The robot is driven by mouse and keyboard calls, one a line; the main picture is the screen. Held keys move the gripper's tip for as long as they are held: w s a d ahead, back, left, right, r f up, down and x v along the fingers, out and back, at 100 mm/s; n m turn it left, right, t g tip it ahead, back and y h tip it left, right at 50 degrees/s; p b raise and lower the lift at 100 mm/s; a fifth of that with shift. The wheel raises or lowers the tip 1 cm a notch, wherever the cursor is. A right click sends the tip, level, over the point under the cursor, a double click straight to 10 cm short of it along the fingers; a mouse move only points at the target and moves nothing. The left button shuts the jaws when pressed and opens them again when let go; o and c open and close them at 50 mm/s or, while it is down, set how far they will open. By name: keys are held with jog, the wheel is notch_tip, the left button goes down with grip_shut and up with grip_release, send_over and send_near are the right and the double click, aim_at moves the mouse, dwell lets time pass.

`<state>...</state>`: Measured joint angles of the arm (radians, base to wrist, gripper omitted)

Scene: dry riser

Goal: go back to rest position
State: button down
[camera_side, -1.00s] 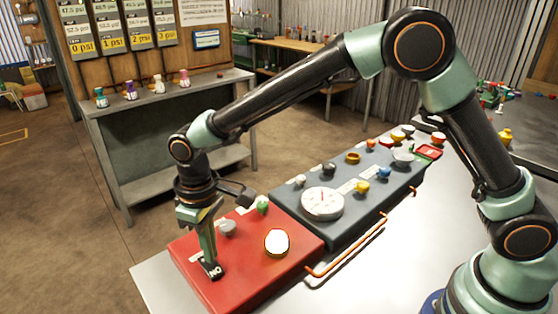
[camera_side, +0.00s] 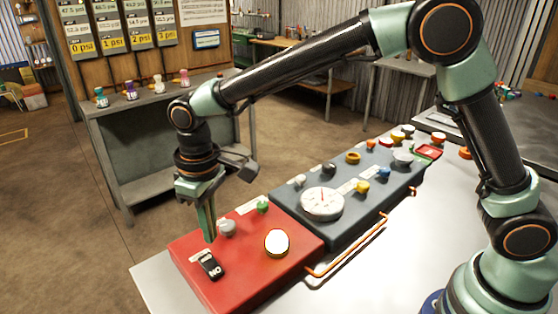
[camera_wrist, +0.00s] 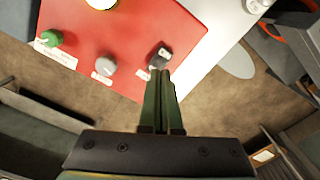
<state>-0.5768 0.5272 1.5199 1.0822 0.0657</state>
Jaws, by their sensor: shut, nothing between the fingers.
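My gripper (camera_side: 209,238) is shut and empty, pointing down just above the red panel (camera_side: 240,288). In the wrist view its green fingers (camera_wrist: 160,76) are together, their tips close to the black rocker switch (camera_wrist: 160,56). In the side view the switch (camera_side: 210,265), with an "ON" mark, sits just below the fingertips, with a small gap. The red panel also carries a grey knob (camera_side: 227,228), a green knob (camera_side: 263,205) and a white, lit round button (camera_side: 277,243).
A dark blue panel (camera_side: 335,222) with a white gauge (camera_side: 322,203) and several coloured knobs adjoins the red panel. An orange pipe (camera_side: 345,250) runs along its front. A grey bench (camera_side: 170,100) with small coloured figures stands behind. The air above the panels is mostly clear.

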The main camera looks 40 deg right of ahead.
jog(key=s+d+r+m+t, duration=0.25)
jog(key=d+r, duration=0.75)
jog(key=d, duration=0.5)
jog(key=s+d+m+t, duration=0.3)
jog(key=s+d, duration=0.5)
jog(key=d, duration=0.2)
jog(key=shift+s+d+r, duration=0.3)
jog(key=shift+d, duration=0.1)
